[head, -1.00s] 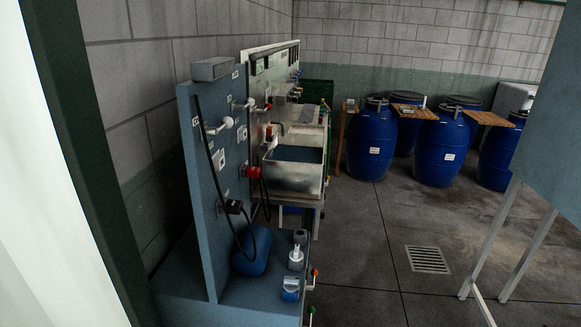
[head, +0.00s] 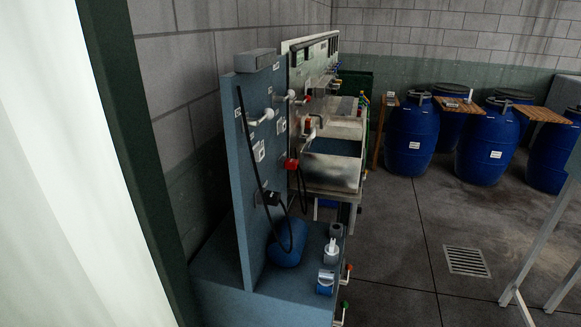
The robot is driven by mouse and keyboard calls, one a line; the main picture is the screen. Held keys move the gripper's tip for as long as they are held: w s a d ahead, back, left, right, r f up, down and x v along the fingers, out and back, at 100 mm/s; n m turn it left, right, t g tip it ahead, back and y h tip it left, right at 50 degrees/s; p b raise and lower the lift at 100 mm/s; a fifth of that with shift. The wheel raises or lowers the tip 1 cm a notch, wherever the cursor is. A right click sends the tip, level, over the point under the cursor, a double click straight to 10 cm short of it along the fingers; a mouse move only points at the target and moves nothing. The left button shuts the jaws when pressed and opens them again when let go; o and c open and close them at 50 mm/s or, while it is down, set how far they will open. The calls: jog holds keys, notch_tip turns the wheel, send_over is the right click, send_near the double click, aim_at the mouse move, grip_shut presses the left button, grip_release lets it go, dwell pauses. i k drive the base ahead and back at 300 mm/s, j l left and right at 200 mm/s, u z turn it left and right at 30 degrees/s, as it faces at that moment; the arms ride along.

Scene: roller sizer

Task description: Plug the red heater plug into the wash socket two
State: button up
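A red plug-like piece (head: 291,164), likely the red heater plug, sits at the right edge of the upright blue panel (head: 246,215). A dark cable hangs below it. A black piece (head: 272,198) is lower on the same panel, with a black cable looping around it. White labels (head: 259,151) mark the panel, but they are too small to read. I cannot tell which fitting is wash socket two. My gripper is not in view.
A steel sink (head: 333,172) stands behind the panel. A blue cylinder (head: 286,252) and small fittings (head: 331,248) sit on the panel's base. Blue barrels (head: 411,140) stand at the back. Floor with a drain grate (head: 466,261) is open to the right. A pale surface (head: 75,180) fills the left.

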aim_at(292, 165)
jog(key=u, duration=0.35)
jog(key=i+l+u, duration=0.25)
jog(key=u, duration=0.25)
jog(key=i+l+u, duration=0.15)
jog(key=l+u, duration=0.3)
jog(key=i+l+u, duration=0.1)
jog(key=l, duration=0.45)
jog(key=i+l+u, duration=0.15)
jog(key=l, duration=0.4)
jog(key=i+l+u, duration=0.1)
jog(key=l, duration=0.5)
jog(key=i+l+u, duration=0.1)
jog(key=l, duration=0.5)
jog(key=i+l, duration=0.1)
jog(key=l, duration=0.35)
jog(key=i+l, duration=0.1)
jog(key=l, duration=0.8)
jog(key=i, duration=0.1)
